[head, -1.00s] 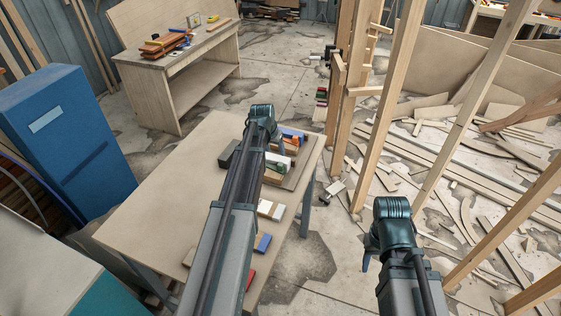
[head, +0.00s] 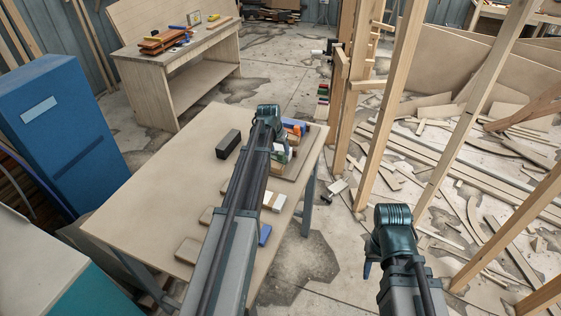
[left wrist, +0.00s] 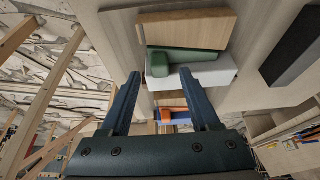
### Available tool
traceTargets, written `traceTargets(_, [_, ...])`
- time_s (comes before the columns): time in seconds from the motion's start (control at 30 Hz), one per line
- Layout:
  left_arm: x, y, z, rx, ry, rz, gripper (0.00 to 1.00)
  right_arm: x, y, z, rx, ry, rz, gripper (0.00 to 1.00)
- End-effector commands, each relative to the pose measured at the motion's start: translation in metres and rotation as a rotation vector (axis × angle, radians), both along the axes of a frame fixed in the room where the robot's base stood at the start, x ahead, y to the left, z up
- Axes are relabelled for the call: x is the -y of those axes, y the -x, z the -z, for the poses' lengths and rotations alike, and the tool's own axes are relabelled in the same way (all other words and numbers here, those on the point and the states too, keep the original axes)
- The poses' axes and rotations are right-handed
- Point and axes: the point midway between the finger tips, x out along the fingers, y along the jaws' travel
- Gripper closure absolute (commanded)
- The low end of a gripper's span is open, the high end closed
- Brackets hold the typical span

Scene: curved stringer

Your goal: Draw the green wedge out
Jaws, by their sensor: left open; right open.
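The green wedge (left wrist: 185,57) shows in the left wrist view, lying flat between a wooden block (left wrist: 187,30) and a white block (left wrist: 210,75). It has a raised green end (left wrist: 158,65) at its left. My left gripper (left wrist: 165,85) is open, its two dark fingers apart and pointing toward the wedge's side of the stack; nothing is between them. In the head view my left arm's wrist (head: 267,115) covers much of the stack, and the wedge is mostly hidden there. My right gripper (head: 368,268) hangs open and empty, right of the table.
The table (head: 150,200) carries a dark block (head: 228,144), a blue block (head: 264,235), a white block (head: 273,202) and wooden blocks. An orange and blue piece (left wrist: 172,113) lies beyond the stack. Wooden posts (head: 385,110) stand to the right. The table's left part is clear.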

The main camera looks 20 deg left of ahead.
Motion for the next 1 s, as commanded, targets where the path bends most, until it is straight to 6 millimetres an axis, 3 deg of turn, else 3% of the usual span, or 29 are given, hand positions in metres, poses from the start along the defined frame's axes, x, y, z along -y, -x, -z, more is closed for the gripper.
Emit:
traceTargets(0.03, [0.000,-0.005,0.015,0.000,0.000,0.000,0.38,0.000,0.000,0.015,0.000,0.000,0.000,0.50])
traceTargets(0.2, [-0.001,-0.012,0.031,0.000,0.000,0.000,0.38,0.000,0.000,0.031,0.000,0.000,0.001,0.50])
traceTargets(0.6, [-0.001,-0.014,0.034,0.000,0.000,0.000,0.39,0.000,0.000,0.034,0.000,0.000,0.001,0.50])
traceTargets(0.93, [-0.001,-0.014,0.034,0.000,0.000,0.000,0.99,0.000,0.000,0.034,0.000,0.000,0.001,0.50])
traceTargets(1.0, [-0.001,-0.014,0.034,0.000,0.000,0.000,1.00,0.000,0.000,0.034,0.000,0.000,0.001,0.50])
